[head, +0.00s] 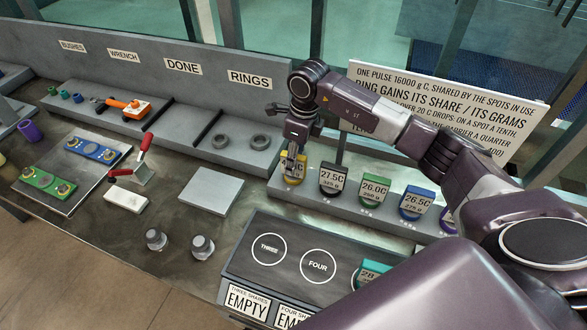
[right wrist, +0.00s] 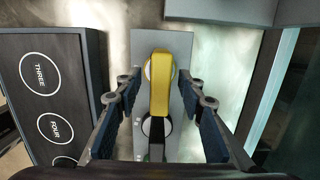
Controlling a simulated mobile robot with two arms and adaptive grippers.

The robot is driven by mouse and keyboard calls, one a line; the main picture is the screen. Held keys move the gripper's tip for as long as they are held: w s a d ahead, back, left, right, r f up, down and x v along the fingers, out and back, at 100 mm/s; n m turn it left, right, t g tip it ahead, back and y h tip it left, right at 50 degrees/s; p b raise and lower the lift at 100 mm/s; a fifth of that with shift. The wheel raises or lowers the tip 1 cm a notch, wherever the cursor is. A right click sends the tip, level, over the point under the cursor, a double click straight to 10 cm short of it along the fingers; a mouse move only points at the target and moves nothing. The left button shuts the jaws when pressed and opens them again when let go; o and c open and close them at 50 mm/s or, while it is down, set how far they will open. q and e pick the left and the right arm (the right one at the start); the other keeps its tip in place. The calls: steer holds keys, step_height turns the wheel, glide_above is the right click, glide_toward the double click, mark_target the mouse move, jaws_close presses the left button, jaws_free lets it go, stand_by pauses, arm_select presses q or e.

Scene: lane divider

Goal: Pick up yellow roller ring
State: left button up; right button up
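The yellow roller ring (head: 293,176) stands upright at the left end of a grey rack (head: 327,208), with a label partly hidden by my gripper. My right gripper (head: 291,160) is directly above it, pointing down. In the right wrist view the yellow ring (right wrist: 160,82) lies between the two fingers of my right gripper (right wrist: 160,90). The fingers are open, with a gap on each side of the ring. My left gripper is not in view.
On the rack, a black ring (head: 333,180), a green ring (head: 375,190) and a blue ring (head: 415,203) stand to the right. A dark panel with circles (head: 290,250) is in front. A grey plate (head: 210,190) lies left.

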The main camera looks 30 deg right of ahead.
steer(key=shift+w+f, duration=0.1)
steer(key=shift+f, duration=1.2)
jaws_close()
